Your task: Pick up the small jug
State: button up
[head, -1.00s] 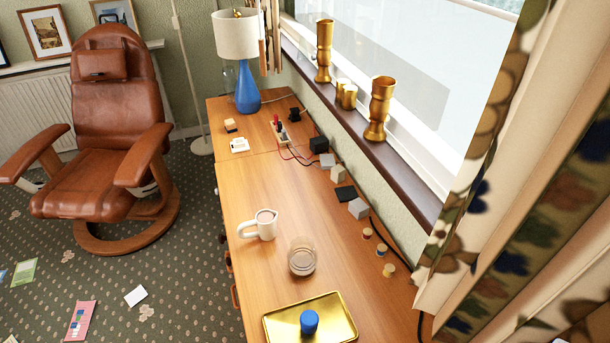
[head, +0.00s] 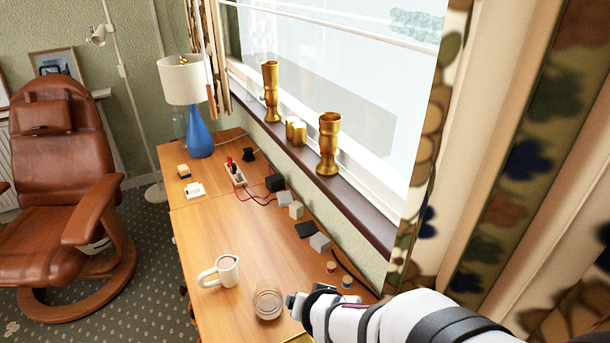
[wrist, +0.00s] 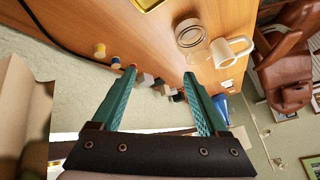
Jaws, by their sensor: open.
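The small jug (head: 221,272) is white with a side handle and a darker inside. It stands upright on the wooden desk (head: 228,228), left of a clear glass jar (head: 267,302). In the wrist view the jug (wrist: 230,51) shows at the upper right, beside the jar (wrist: 190,36). My gripper (wrist: 158,82) is open and empty, its two green fingers wide apart, with the jug beyond and to the right of them. In the head view my gripper (head: 295,302) is over the desk's right side, right of the jar and apart from the jug.
Small blocks (head: 320,243), spools (head: 346,281) and cables line the desk's window side. A blue lamp (head: 198,135) stands at the back. A gold tray (wrist: 150,4) lies near the jar. The desk's middle is clear.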

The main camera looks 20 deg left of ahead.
jog(key=a+f+n+t+y, duration=0.3)
jog(key=a+f+n, duration=0.15)
jog(key=a, duration=0.75)
jog(key=n+t+y, duration=0.1)
jog(key=n+t, duration=0.1)
send_near(229, 278)
jog(key=x, duration=0.5)
jog(key=shift+w+a+f, duration=0.1)
jog(key=shift+a, duration=0.1)
jog(key=x, duration=0.6)
grip_shut()
